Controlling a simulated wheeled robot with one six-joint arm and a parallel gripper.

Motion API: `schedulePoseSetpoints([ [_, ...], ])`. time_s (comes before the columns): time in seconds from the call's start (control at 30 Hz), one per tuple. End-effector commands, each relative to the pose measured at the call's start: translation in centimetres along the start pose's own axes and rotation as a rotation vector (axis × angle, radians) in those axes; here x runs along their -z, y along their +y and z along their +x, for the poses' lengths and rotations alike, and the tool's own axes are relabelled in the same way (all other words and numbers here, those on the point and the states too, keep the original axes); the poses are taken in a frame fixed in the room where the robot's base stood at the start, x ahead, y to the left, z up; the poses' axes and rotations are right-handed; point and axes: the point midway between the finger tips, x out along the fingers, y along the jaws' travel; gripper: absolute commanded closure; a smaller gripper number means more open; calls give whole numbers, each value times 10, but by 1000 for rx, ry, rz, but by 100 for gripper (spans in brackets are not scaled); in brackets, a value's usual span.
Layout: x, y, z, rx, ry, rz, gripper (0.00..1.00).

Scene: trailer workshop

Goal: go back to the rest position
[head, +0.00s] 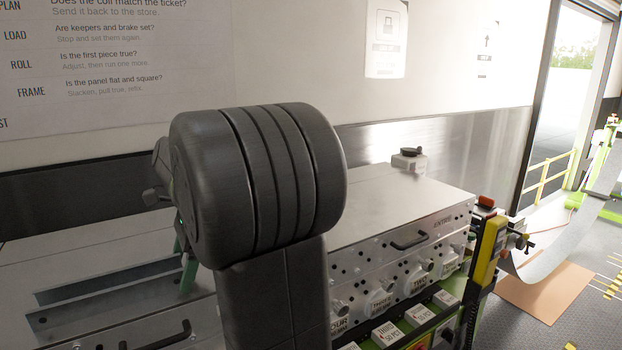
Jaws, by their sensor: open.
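My own arm fills the middle of the head view as a thick dark grey joint with ribbed bands above a dark link. A smaller dark part juts out at its left side. I cannot make out my gripper's fingers; the big joint hides what lies behind it. A narrow dark green piece (188,262) shows just left of the joint, over the bench machine; I cannot tell what it belongs to.
A metal-topped machine (400,205) with handles, knobs and labels runs along the wall behind my arm. A small grey object (409,160) stands on its top. A yellow-and-black post (489,250) stands at its right end. A curved metal sheet (550,245) and the doorway are farther right.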

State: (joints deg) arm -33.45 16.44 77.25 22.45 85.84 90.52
Motion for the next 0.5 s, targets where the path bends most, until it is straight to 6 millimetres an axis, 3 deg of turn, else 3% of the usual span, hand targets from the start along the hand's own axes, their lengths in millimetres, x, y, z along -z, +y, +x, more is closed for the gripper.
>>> schedulePoseSetpoints([
  [0.2, -10, -1, -27, 4, 0, -1, 19],
  [0.5, -13, -1, -34, 2, 0, -1, 19],
])
